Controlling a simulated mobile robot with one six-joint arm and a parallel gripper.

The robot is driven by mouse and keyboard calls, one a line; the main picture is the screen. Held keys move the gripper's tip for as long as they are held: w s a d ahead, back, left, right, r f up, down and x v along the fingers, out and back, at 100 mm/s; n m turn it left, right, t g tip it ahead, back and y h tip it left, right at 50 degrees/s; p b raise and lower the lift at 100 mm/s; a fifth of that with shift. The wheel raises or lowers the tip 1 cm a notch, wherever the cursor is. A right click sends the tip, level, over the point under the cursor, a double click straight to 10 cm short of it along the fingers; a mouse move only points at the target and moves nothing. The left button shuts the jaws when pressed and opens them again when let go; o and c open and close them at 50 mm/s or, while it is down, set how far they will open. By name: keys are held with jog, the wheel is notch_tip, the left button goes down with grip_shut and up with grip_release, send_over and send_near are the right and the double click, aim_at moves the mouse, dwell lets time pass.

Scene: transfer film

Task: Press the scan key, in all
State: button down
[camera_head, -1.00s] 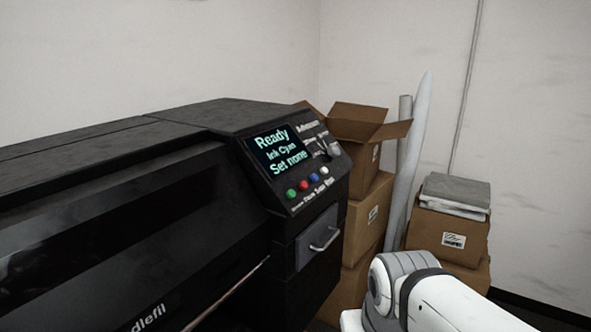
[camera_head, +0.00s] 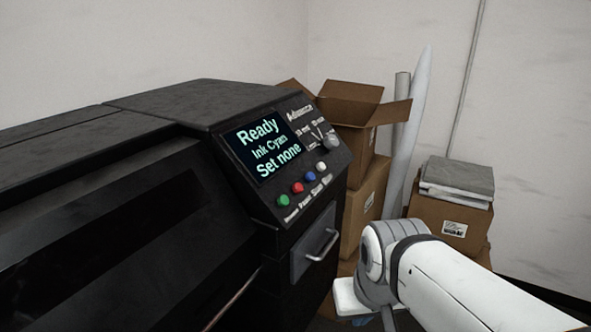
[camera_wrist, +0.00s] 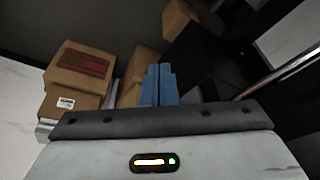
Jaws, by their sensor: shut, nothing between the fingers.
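The printer's control panel (camera_head: 290,165) is in the middle of the head view. Its screen (camera_head: 262,147) reads "Ready", "Ink Cyan", "Set none". Below the screen is a slanted row of keys: green (camera_head: 282,201), red (camera_head: 297,188), blue (camera_head: 310,177) and white (camera_head: 321,167). The small labels under them are too blurred to read surely, so I cannot tell which is the scan key. My gripper (camera_wrist: 160,70) shows in the wrist view with its blue fingers shut and empty. In the head view my arm is at lower right, apart from the keys; the fingers are mostly out of frame.
A knob (camera_head: 329,141) sits right of the screen. A drawer handle (camera_head: 322,244) juts from the printer's front. Stacked cardboard boxes (camera_head: 361,205), upright rolls (camera_head: 408,140) and a box with flat grey packs (camera_head: 457,180) stand behind my arm.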

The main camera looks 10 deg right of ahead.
aim_at(310, 177)
jog(key=w+d+r+n+t+h+p, duration=0.15)
jog(key=w+d+r+n+t, duration=0.3)
jog(key=w, duration=0.45)
jog(key=w+d+r+n+t+h+p, duration=0.1)
jog(key=w+d+r+n+t+p, duration=0.2)
jog(key=w+r, duration=0.4)
jog(key=w+a+r+n+t+y, duration=0.4)
jog(key=w+n, duration=0.5)
jog(key=n, duration=0.6)
jog(key=shift+r+n+y+p, duration=0.35)
jog(key=shift+r+y, duration=0.85)
jog(key=shift+y, duration=0.35)
jog(key=shift+w+t, duration=0.1)
jog(key=shift+t, duration=0.15)
jog(key=w+a+f+b, duration=0.3)
jog(key=a+f+b, duration=0.2)
jog(key=b, duration=0.3)
jog(key=shift+w+f, duration=0.35)
jog(key=shift+f, duration=0.25)
